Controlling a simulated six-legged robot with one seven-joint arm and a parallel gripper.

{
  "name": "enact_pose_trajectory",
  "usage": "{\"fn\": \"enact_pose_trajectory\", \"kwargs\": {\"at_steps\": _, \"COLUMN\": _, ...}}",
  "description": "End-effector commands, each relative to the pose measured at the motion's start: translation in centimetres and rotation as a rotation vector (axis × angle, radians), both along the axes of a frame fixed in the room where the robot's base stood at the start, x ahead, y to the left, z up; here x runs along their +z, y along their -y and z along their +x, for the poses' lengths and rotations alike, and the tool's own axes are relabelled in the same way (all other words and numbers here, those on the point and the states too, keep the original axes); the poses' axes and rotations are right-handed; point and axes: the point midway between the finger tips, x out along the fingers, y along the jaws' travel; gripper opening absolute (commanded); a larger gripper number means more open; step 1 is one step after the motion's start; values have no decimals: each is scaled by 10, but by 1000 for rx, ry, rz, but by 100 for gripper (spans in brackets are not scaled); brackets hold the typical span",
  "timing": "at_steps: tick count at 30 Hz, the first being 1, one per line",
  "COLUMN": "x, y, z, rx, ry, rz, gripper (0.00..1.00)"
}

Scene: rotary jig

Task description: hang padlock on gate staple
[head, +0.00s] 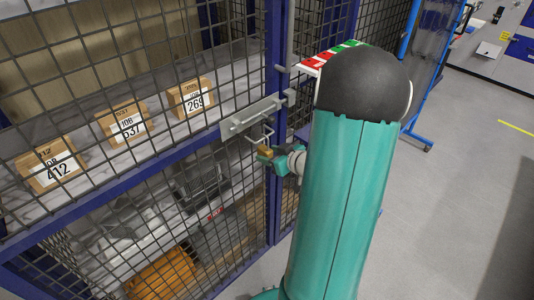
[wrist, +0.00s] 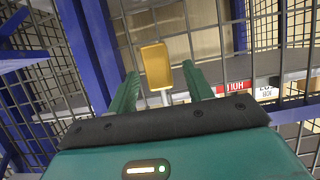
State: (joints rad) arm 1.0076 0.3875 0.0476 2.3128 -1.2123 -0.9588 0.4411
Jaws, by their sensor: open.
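The padlock has a brass-yellow body (head: 265,153) and a thin light shackle (head: 262,137). In the head view its body is down and its shackle points up to the grey hasp (head: 250,117) on the cage gate. The staple is too small to make out, so I cannot tell whether the shackle passes through it. My gripper (head: 272,157) is at the padlock body, from the right. In the wrist view the padlock (wrist: 155,66) appears inverted, between and slightly beyond the open fingertips (wrist: 161,72), with a gap on each side.
The blue-framed mesh gate (head: 180,165) stands right behind the padlock. Labelled boxes (head: 122,124) sit on a shelf behind the mesh, and an orange case (head: 160,275) lies lower down. A blue-framed screen (head: 412,70) stands at the right. Grey floor (head: 470,170) is clear there.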

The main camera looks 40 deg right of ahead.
Motion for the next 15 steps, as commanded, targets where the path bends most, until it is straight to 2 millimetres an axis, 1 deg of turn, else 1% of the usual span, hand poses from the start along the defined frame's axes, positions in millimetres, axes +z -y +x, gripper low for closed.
{"fn": "enact_pose_trajectory", "kwargs": {"at_steps": 1, "x": 4, "y": 1, "z": -10, "rx": -4, "ry": 0, "rz": -2, "gripper": 51}}
{"fn": "enact_pose_trajectory", "kwargs": {"at_steps": 9, "x": 28, "y": 2, "z": -65, "rx": -4, "ry": 2, "rz": -3, "gripper": 51}}
{"fn": "enact_pose_trajectory", "kwargs": {"at_steps": 12, "x": 35, "y": 3, "z": -84, "rx": -3, "ry": 1, "rz": -3, "gripper": 51}}
{"fn": "enact_pose_trajectory", "kwargs": {"at_steps": 15, "x": 41, "y": 3, "z": -98, "rx": -2, "ry": 1, "rz": -2, "gripper": 51}}
